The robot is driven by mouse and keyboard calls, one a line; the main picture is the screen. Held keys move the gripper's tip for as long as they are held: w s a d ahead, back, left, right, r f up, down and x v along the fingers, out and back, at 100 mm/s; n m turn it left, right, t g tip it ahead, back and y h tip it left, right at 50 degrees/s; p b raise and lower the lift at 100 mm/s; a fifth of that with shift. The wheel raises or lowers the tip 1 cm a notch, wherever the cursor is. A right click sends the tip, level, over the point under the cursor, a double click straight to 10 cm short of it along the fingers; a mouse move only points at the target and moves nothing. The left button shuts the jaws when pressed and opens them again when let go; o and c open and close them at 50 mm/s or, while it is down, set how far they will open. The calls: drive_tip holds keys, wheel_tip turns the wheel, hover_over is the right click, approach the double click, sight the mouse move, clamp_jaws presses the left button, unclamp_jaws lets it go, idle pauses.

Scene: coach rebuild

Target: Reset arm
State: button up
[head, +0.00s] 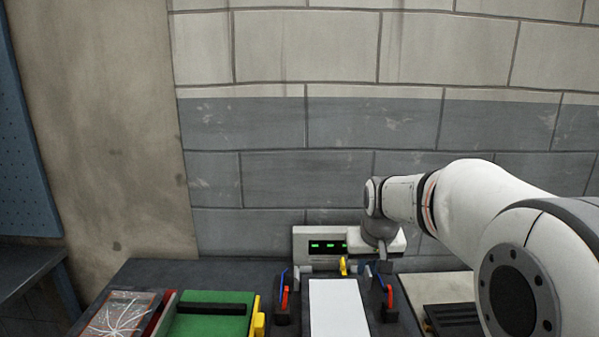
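My arm reaches in from the right in the head view, and its end hangs over the back of the dark bench (150,272). My gripper (384,268) points down there, in front of a light grey box (308,240) with several green lights. The gripper is small and partly hidden by the arm's end, and I cannot tell whether its fingers are open or shut. No held object can be made out.
A white plate (338,308) lies between two posts with red levers (284,297) (389,296). A yellow part (344,265) stands behind it. Left are a green block (212,312), a yellow piece (258,322) and a cracked panel (120,315). A block wall (300,180) closes the back.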

drive_tip(key=s+f, duration=0.3)
drive_tip(key=s, duration=2)
drive_tip(key=shift+s+g, duration=0.25)
drive_tip(key=shift+g, duration=0.15)
